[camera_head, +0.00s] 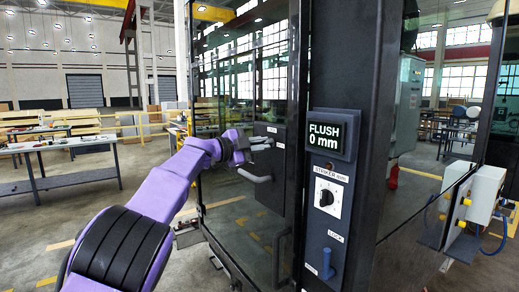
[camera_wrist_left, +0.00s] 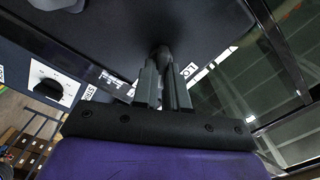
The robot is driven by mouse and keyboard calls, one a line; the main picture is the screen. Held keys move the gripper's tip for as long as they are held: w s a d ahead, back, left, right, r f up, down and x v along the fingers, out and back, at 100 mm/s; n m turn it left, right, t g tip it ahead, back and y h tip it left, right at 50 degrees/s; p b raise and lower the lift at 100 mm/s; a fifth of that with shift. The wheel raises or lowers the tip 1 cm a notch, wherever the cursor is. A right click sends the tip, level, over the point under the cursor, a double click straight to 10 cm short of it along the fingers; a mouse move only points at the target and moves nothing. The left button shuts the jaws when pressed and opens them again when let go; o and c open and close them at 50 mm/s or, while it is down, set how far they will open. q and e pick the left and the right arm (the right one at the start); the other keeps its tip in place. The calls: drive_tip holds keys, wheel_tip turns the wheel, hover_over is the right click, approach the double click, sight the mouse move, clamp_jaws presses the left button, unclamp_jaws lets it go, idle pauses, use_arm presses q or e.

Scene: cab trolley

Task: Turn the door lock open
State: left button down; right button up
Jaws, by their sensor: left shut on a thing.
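The glass door with a dark frame stands in the middle of the head view, with a dark lock plate (camera_head: 268,185) on it. My left gripper (camera_head: 262,143) reaches this plate from the left, near its top. In the left wrist view my left gripper (camera_wrist_left: 163,82) is shut on the small dark lock knob (camera_wrist_left: 163,55), which stands out from the plate; the fingers hide most of it. A white label beside it begins "LO". A grey bent door handle (camera_head: 256,178) sits just below the gripper. My right gripper is not in view.
Right of the door, a dark post carries a display (camera_head: 331,133) reading "FLUSH 0 mm", a striker dial (camera_head: 327,196) and a blue lever (camera_head: 326,264). A vertical pull bar (camera_head: 279,255) is low on the door.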

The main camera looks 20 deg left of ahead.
use_arm(q)
drive_tip(key=m+b, duration=0.2)
drive_tip(key=m, duration=0.3)
drive_tip(key=shift+f+m, duration=0.1)
drive_tip(key=shift+m, duration=0.2)
idle(0.4)
drive_tip(key=c, duration=1.2)
unclamp_jaws()
drive_tip(key=shift+o, duration=0.2)
drive_tip(key=b+v, duration=0.6)
drive_tip(key=v, duration=0.4)
drive_tip(key=shift+s+a+b, duration=0.2)
drive_tip(key=shift+b, duration=0.15)
